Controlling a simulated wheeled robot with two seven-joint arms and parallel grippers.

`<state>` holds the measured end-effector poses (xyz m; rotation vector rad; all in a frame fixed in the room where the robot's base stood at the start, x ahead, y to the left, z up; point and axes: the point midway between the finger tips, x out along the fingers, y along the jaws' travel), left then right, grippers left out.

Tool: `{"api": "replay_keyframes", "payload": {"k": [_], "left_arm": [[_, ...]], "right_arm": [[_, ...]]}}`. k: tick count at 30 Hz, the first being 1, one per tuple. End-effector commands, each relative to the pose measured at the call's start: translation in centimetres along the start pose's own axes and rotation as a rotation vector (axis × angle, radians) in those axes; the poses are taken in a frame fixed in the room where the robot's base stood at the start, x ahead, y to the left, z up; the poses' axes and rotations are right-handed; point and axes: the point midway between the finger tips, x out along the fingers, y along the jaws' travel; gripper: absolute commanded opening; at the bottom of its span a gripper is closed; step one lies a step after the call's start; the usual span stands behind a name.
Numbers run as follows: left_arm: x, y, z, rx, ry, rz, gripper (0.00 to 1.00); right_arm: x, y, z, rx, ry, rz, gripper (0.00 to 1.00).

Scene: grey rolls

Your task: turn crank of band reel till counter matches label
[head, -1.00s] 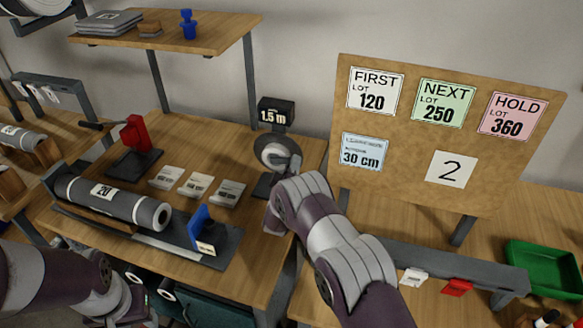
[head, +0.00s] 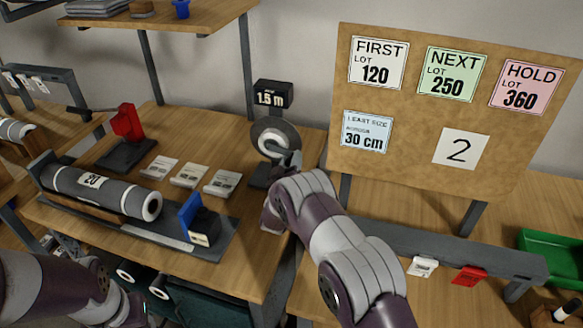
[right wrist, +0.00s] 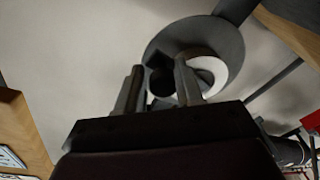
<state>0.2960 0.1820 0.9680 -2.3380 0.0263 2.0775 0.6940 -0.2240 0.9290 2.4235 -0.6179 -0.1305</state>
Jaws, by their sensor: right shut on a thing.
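The band reel (head: 268,132) stands at the right end of the wooden bench in the head view, a dark disc with a pale centre. Its black counter (head: 272,96) sits above it and reads 1.5 m. My right gripper (head: 289,163) is at the lower right of the reel. In the right wrist view its fingers (right wrist: 160,84) are shut on the dark crank knob (right wrist: 161,82) in front of the reel disc (right wrist: 228,48). The crank arm is mostly hidden. My left arm shows at the lower left; its finger state is unclear.
A grey roll (head: 100,190) labelled 20 lies left, near a blue block (head: 195,215) and red clamp (head: 127,122). Several small white cards (head: 190,176) lie between. A board (head: 430,185) carries lot labels, a 30 cm label and a 2. A green tray (head: 552,250) is right.

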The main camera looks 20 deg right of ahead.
Motion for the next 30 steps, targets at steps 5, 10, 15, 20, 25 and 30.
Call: {"api": "replay_keyframes", "payload": {"k": [5,10,15,20,25,30], "left_arm": [[2.0,0.0,0.2,0.0,0.0,0.0,0.43],[2.7,0.0,0.3,0.0,0.0,0.0,0.43],[3.0,0.0,0.3,0.0,0.0,0.0,0.43],[2.9,0.0,0.3,0.0,0.0,0.0,0.43],[2.9,0.0,0.3,0.0,0.0,0.0,0.43],[2.8,0.5,-1.4,0.015,0.023,0.007,0.0]], "right_arm": [[-0.2,-1.0,0.8,0.084,0.006,0.001,0.0],[-0.2,-1.2,0.8,0.137,0.009,0.008,0.0],[-0.2,-1.2,0.8,0.159,0.01,0.01,0.0],[-0.2,-1.2,0.7,0.163,0.01,0.01,0.0],[-0.2,-1.2,0.7,0.162,0.01,0.01,0.0],[-0.2,-1.2,0.7,0.162,0.011,0.01,0.0]]}}
